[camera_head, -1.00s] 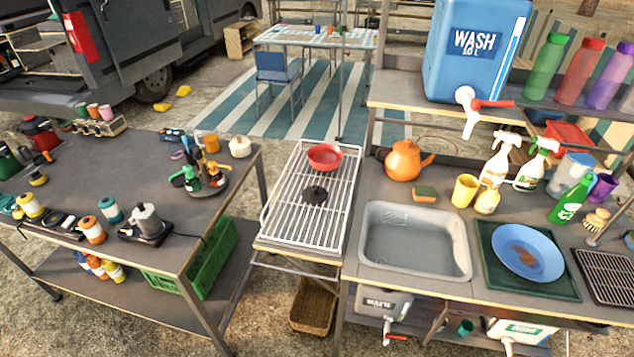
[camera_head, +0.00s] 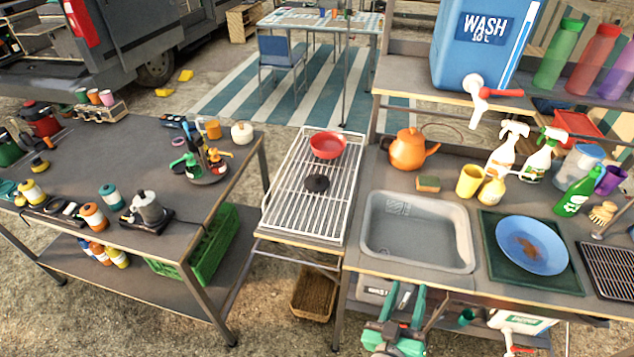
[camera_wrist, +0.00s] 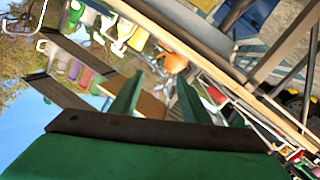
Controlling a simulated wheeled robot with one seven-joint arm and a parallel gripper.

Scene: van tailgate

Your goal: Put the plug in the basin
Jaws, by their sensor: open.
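The plug (camera_head: 316,183), a small black disc with a raised knob, lies on the white wire rack (camera_head: 290,215) left of the sink. The basin (camera_head: 418,265) is a grey rectangular sink set in the counter; its visible inside looks empty. My gripper (camera_head: 404,298), with green fingers, is in front of the basin's near edge, at the bottom of the head view. It is open and empty, well to the right of and nearer than the plug. In the wrist view the two green fingers (camera_wrist: 157,95) stand apart; I cannot make out the plug there.
A red bowl (camera_head: 327,146) sits behind the plug on the rack. An orange kettle (camera_head: 407,149), a sponge (camera_head: 428,184) and a yellow cup (camera_head: 470,181) stand behind the basin. A blue plate (camera_head: 530,246) lies to its right. The left table (camera_head: 100,170) is crowded.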

